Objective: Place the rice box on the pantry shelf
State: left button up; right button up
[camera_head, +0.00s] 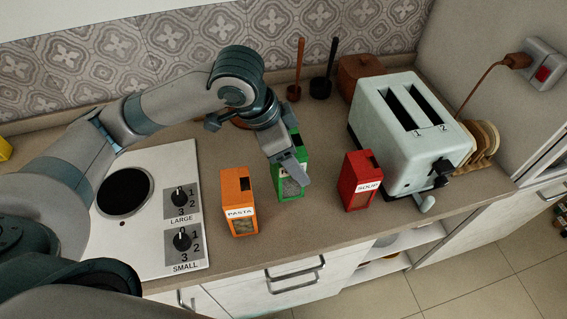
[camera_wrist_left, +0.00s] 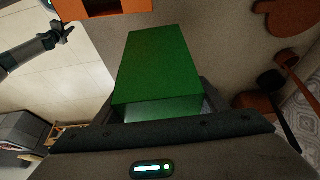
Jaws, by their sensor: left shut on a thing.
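A green box (camera_head: 291,186) stands between the orange and red boxes on the counter. Its label is mostly hidden by my gripper, so I cannot read whether it is the rice box. My left gripper (camera_head: 290,172) reaches down from above and is shut on it. In the left wrist view the green box (camera_wrist_left: 158,68) sits between the fingers. I cannot tell whether its base touches the counter. An open shelf (camera_head: 412,238) shows below the counter. An arm end, apparently my right gripper (camera_wrist_left: 62,30), is small at the left wrist view's upper left.
An orange PASTA box (camera_head: 239,205) stands left and a red SOUP box (camera_head: 360,183) right of the green one. A mint toaster (camera_head: 400,125) is behind right. A cooktop (camera_head: 150,215) lies left. Utensils (camera_head: 297,75) stand near the wall.

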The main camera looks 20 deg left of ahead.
pick_arm(q)
jog(key=shift+w+a+f, duration=0.2)
jog(key=shift+a+f, duration=0.2)
jog(key=shift+a, duration=0.25)
jog(key=shift+w+a+f, duration=0.2)
jog(key=shift+a+f, duration=0.2)
jog(key=shift+a, duration=0.25)
jog(key=shift+d, duration=0.1)
jog(key=shift+f+p, duration=0.6)
jog(key=shift+f, duration=1.4)
jog(key=shift+f, duration=0.1)
jog(key=o, duration=1.4)
jog(key=b+v, duration=0.1)
jog(key=v, duration=1.1)
jog(key=shift+s, duration=0.1)
